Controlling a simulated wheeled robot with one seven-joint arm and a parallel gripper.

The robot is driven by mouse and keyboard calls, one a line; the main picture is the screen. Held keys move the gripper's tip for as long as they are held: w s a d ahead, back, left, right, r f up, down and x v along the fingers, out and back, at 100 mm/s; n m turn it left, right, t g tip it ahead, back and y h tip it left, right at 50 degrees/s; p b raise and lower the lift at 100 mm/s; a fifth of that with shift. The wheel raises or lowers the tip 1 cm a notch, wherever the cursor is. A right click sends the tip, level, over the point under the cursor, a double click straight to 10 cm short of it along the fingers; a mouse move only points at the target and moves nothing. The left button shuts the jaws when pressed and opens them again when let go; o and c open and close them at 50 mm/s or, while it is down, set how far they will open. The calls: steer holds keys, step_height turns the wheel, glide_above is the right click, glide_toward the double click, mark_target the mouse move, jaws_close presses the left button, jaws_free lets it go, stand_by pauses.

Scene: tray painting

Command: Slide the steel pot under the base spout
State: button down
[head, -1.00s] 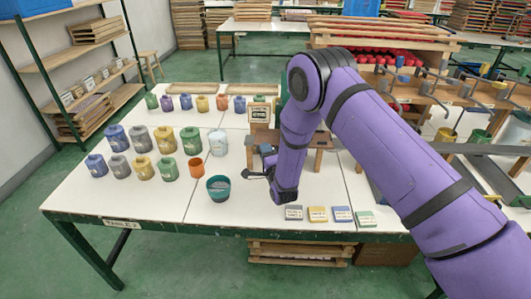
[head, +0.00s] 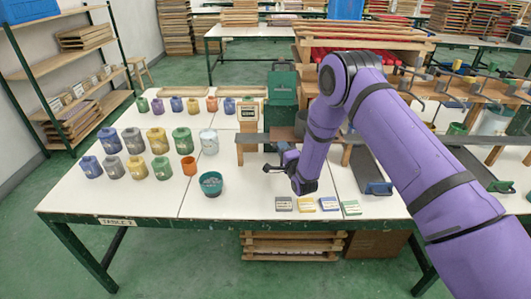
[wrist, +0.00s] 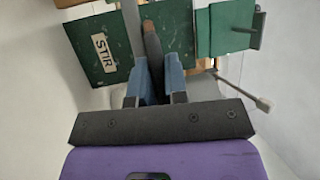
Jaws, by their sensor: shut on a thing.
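A grey pot (head: 301,122), which looks like the steel pot, stands behind the wooden bench in the head view, partly hidden by my arm. A green machine (head: 282,88) stands just left of it. I cannot make out the base spout. My gripper (head: 272,162) is low over the table in front of the bench. In the wrist view my gripper (wrist: 156,78) has its blue fingers close together around a slim brown handle (wrist: 153,42); what the handle belongs to is unclear. A green panel labelled STIR (wrist: 104,46) lies beyond the fingers.
Several coloured paint jars (head: 132,141) stand on the left of the white table. A teal bowl (head: 211,190) and an orange cup (head: 189,166) are left of my gripper. Several small labelled blocks (head: 306,205) line the front edge. A dark tray (head: 370,172) lies right.

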glide_toward(301, 138)
steer(key=x, duration=0.4)
steer(key=c, duration=1.2)
jaws_free()
steer(key=shift+o, duration=0.2)
steer(key=shift+w, duration=0.1)
steer(key=v, duration=1)
steer(key=shift+s+f, duration=0.25)
steer(key=shift+s, duration=0.1)
steer(key=shift+d, duration=0.1)
